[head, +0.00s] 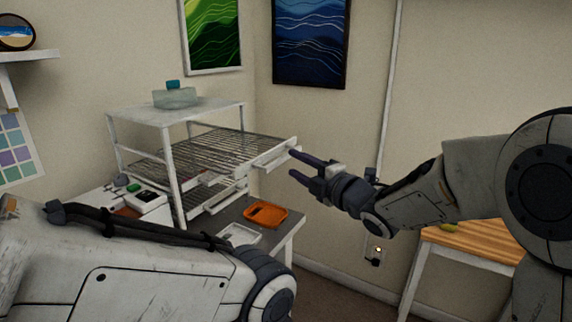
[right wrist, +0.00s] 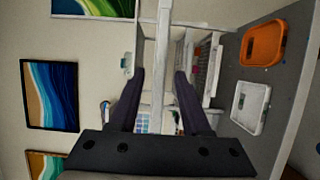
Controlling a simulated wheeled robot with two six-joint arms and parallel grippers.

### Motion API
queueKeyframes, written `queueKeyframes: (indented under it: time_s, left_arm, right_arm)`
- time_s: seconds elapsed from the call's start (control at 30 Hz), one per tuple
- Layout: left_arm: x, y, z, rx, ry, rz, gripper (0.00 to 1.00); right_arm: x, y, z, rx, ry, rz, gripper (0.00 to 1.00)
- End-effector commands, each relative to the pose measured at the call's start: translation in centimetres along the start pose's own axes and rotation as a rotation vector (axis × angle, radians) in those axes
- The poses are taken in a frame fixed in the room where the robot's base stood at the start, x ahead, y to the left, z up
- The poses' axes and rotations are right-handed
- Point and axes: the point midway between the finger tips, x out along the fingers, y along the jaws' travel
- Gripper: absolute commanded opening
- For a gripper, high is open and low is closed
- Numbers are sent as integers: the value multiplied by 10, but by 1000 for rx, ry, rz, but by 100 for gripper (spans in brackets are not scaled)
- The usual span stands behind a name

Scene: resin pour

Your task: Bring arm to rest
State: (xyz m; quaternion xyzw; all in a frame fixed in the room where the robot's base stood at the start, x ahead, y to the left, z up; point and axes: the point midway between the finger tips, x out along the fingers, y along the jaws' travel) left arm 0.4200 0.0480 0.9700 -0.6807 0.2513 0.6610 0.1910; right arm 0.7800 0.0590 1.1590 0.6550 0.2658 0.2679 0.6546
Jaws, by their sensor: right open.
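My right gripper (head: 297,165) is raised in front of the white wire rack (head: 172,185), just off the end of its pulled-out shelf. Its two dark fingers are apart with nothing between them. In the right wrist view the open fingers (right wrist: 160,90) point toward the rack's white frame (right wrist: 163,50). My left arm crosses the lower left of the head view, and its gripper is out of the frame.
An orange tray (head: 267,214) and a white tray (head: 238,235) lie on the grey table (head: 285,226) below. A wooden-topped table (head: 480,243) is at the right.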

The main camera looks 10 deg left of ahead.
Motion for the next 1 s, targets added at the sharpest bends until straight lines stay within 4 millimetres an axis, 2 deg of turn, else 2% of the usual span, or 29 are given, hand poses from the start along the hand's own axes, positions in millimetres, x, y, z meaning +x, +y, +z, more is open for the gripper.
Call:
queueKeyframes:
  time_s: [0.1,0.2,0.53,0.63,0.73,0.87,0.97,1.0]
  left_arm:
    - [4,0,0,0,0,0,50]
    - [4,0,0,0,0,0,50]
    - [3,0,0,0,0,0,50]
    - [0,0,0,0,0,0,50]
    - [-7,0,0,0,0,0,50]
    - [-19,1,-1,0,0,0,50]
    - [-27,2,-2,0,0,0,50]
    - [-30,2,-2,0,0,0,50]
  right_arm:
    - [-13,0,0,0,-1,2,48]
    - [-18,0,0,-1,0,2,48]
    - [-18,0,0,6,-3,-4,48]
    - [-20,-3,-2,62,-35,-47,48]
    - [-29,-13,-6,201,-118,-146,48]
    - [-60,-42,-20,482,-294,-337,48]
    - [-98,-70,-39,710,-452,-493,48]
    - [-117,-81,-50,798,-518,-557,48]
